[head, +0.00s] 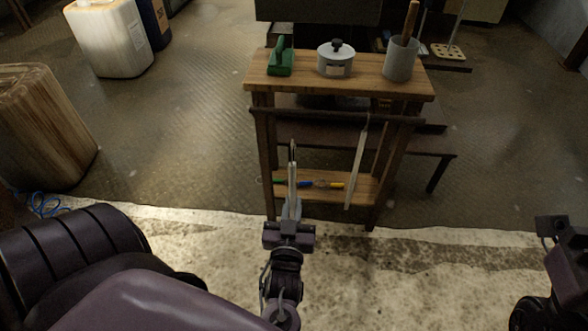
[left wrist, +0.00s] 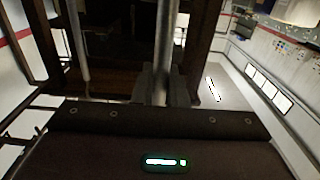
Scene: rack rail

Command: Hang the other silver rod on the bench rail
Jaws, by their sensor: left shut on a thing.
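My left gripper (head: 291,212) is shut on a silver rod (head: 292,175), which stands roughly upright in front of the bench. Its top shows below the bench rail (head: 320,115) in the head view; I cannot tell the gap in depth. In the left wrist view the held rod (left wrist: 161,45) runs up from between the fingers (left wrist: 161,88). Another silver rod (head: 357,165) hangs from the right part of the rail, slightly tilted; a second rod also shows in the left wrist view (left wrist: 78,40). My right gripper (head: 560,235) is partly in view at the right edge, its fingers unclear.
The wooden bench top (head: 300,82) carries a green tool (head: 281,62), a lidded pot (head: 336,60) and a grey crock (head: 401,60). Tools with coloured handles (head: 320,184) lie on the lower shelf. A wooden stump (head: 40,125) stands left. The floor right of the bench front is clear.

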